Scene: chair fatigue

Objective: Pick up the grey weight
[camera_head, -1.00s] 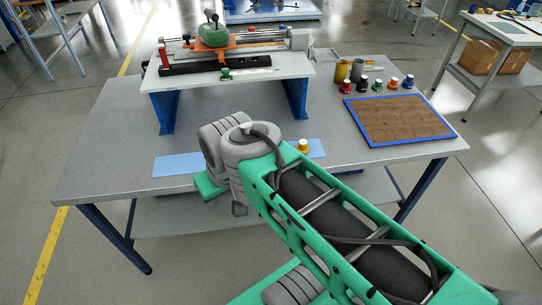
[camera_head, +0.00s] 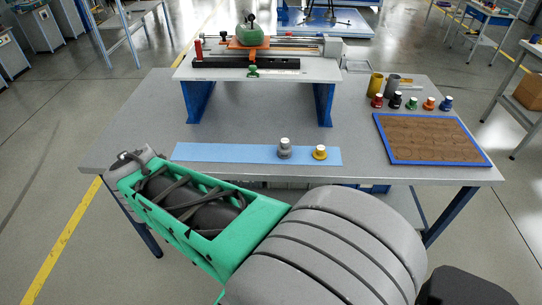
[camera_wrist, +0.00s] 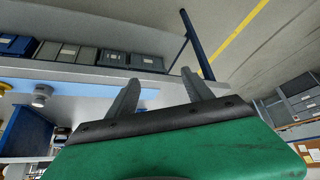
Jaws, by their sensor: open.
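The grey weight (camera_head: 284,149), with a pale knob on top, stands upright on the blue strip (camera_head: 225,153) near the front of the table. A yellow weight (camera_head: 320,152) stands just to its right. In the wrist view, my gripper (camera_wrist: 160,92) is open and empty, its two fingers spread apart. A knobbed weight (camera_wrist: 41,95), apparently the grey one, shows left of the fingers, clear of them.
A raised white platform (camera_head: 220,74) on blue legs carries a machine behind the strip. Several coloured weights, including a red one (camera_head: 377,101), stand at the back right. A blue-framed brown board (camera_head: 435,138) lies at the right. The table left of the platform is clear.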

